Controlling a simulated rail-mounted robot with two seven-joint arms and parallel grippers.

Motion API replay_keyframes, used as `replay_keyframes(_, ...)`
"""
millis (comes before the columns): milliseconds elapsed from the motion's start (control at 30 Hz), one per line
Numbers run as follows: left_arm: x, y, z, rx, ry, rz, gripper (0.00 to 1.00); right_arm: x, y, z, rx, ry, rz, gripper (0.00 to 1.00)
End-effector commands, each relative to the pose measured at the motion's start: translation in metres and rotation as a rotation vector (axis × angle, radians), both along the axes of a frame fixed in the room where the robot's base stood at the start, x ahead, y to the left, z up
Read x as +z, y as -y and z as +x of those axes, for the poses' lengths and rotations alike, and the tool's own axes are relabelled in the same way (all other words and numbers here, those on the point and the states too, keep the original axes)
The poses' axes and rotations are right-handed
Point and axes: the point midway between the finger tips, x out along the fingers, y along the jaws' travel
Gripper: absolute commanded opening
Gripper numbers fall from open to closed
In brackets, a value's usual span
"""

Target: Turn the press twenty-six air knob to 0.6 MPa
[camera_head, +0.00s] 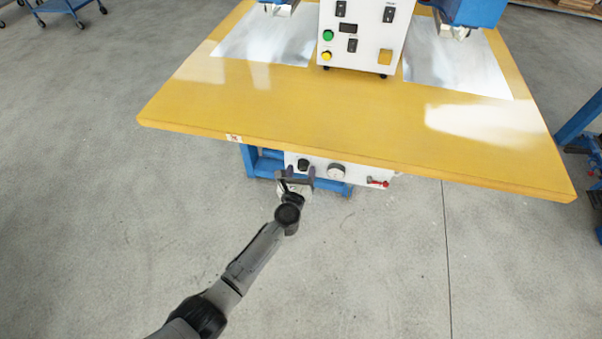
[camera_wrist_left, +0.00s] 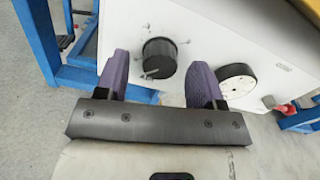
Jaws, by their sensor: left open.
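The black air knob (camera_head: 303,165) sits on the white panel under the yellow tabletop's front edge. It also shows in the left wrist view (camera_wrist_left: 159,58), with small marks around it. The round pressure gauge (camera_head: 336,172) is to its right; in the left wrist view the gauge (camera_wrist_left: 237,82) is seen obliquely, its reading not legible. My left gripper (camera_head: 297,176) is open in front of the panel. In the left wrist view its two purple fingers (camera_wrist_left: 157,75) stand either side of the knob, apart from it as far as I can tell. My right gripper is out of view.
The yellow table (camera_head: 330,125) overhangs the panel (camera_head: 358,176). A red-handled valve (camera_head: 378,183) is right of the gauge. Blue frame legs (camera_head: 262,164) stand beside the panel. A control box (camera_head: 362,35) stands on the table. The floor in front is clear.

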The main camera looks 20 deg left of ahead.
Motion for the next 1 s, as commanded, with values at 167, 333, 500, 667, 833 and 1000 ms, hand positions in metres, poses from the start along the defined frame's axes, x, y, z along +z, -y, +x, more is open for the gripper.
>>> replay_keyframes(167, -0.0001, -0.0003, 0.0024, 0.0, -0.001, 0.0, 0.62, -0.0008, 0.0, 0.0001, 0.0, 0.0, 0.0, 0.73)
replay_keyframes(333, 0.0, -0.0003, 0.0023, 0.0, -0.001, 0.0, 0.62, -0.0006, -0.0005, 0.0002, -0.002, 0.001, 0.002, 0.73)
replay_keyframes(500, -0.0001, -0.0003, 0.0021, 0.0, -0.001, 0.0, 0.47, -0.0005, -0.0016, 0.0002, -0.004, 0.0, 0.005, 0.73)
replay_keyframes(667, -0.0001, -0.0002, 0.0021, 0.0, -0.001, 0.0, 0.32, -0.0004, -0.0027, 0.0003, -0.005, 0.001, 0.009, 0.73)
replay_keyframes(833, -0.0001, -0.0001, 0.002, 0.0, -0.001, 0.0, 0.15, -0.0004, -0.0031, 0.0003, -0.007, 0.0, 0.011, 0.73)
replay_keyframes(1000, 0.0, -0.0002, 0.002, 0.0, -0.002, 0.008, 0.13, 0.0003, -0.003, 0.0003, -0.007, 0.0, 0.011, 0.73)
